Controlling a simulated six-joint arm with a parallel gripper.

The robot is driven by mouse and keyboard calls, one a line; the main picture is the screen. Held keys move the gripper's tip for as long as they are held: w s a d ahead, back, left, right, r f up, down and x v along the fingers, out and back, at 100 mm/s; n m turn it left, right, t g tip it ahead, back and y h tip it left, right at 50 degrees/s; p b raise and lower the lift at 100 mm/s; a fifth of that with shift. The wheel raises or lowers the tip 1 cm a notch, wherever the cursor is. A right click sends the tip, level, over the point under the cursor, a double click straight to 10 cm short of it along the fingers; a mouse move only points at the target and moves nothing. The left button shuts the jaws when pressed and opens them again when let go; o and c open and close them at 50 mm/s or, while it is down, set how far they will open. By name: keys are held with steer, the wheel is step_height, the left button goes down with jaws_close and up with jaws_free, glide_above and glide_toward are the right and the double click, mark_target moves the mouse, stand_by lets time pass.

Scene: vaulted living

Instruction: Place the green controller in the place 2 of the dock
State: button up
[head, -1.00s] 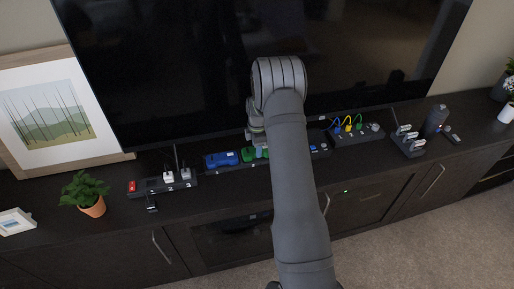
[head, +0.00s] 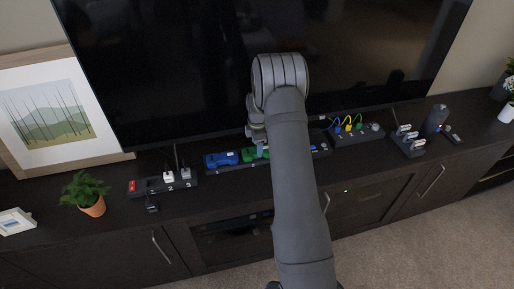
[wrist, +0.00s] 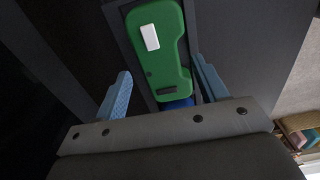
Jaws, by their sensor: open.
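The green controller (head: 249,154) lies in the long dark dock (head: 240,169), directly right of a blue controller (head: 221,158) in the head view. My gripper (wrist: 163,88) is open in the wrist view, with its light blue fingers apart on either side of the green controller (wrist: 158,42). The controller has a white label and a dark slot. Part of the blue controller (wrist: 178,103) shows just beyond its end, near the gripper's palm. My arm hides the middle of the dock in the head view, and I cannot read its place numbers.
A power strip (head: 163,184) stands left of the dock, with a potted plant (head: 86,193) farther left. Right of it are a cable panel with coloured plugs (head: 358,133) and another charger stand (head: 409,144). The large TV (head: 180,70) rises close behind.

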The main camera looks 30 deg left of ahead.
step_height(320, 180, up, 10)
steer(key=shift+r, duration=0.15)
stand_by(0.4)
step_height(320, 180, down, 12)
steer(key=shift+r, duration=1.95)
steer(key=shift+f, duration=0.1)
